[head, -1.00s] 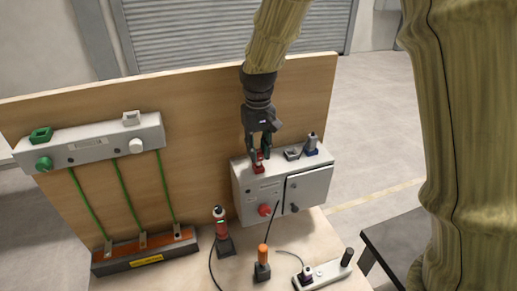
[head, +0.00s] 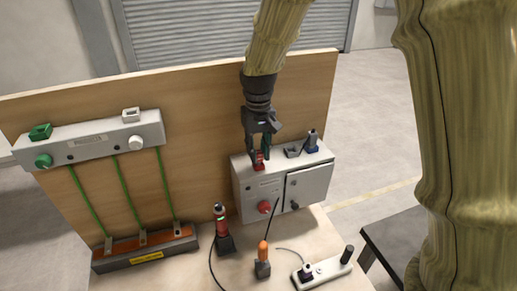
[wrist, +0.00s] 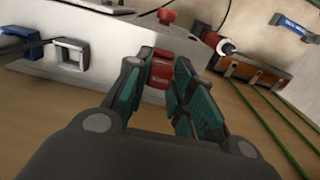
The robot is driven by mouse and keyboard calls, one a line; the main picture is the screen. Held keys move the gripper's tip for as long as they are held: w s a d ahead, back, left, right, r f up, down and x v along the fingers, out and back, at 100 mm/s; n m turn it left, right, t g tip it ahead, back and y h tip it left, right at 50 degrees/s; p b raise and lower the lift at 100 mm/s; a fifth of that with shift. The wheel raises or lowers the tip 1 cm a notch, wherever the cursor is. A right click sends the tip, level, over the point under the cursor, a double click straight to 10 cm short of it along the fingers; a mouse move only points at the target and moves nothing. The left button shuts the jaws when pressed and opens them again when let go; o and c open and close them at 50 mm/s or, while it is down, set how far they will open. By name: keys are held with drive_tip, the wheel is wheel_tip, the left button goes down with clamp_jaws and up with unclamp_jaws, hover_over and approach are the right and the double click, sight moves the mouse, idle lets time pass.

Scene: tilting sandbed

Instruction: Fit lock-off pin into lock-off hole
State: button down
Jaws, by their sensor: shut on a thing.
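My gripper (head: 259,157) reaches down to the top of the grey control box (head: 262,190), its dark green fingers closed on a small red piece, which looks like the lock-off pin (head: 259,167). In the wrist view the red pin (wrist: 161,72) shows between the fingers (wrist: 160,80), with pale lettering on it. It is at the box top near the left; whether it still sits in a holder or is lifted clear cannot be told. A lock-off hole cannot be made out for sure. A red knob (head: 264,207) is on the box front.
A grey square socket (head: 292,152) and a blue-based piece (head: 312,145) stand on the box to the right. A wooden panel (head: 200,100) rises behind. A red-and-black device (head: 221,228), an orange-topped one (head: 262,258) and a white strip (head: 322,271) stand in front.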

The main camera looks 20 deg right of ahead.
drive_tip(key=shift+f, duration=0.55)
idle(0.4)
drive_tip(key=c, duration=1.1)
unclamp_jaws()
drive_tip(key=shift+c, duration=0.2)
drive_tip(key=o, duration=0.5)
drive_tip(key=shift+c, duration=0.2)
drive_tip(key=shift+r, duration=0.1)
drive_tip(key=shift+r, duration=3.9)
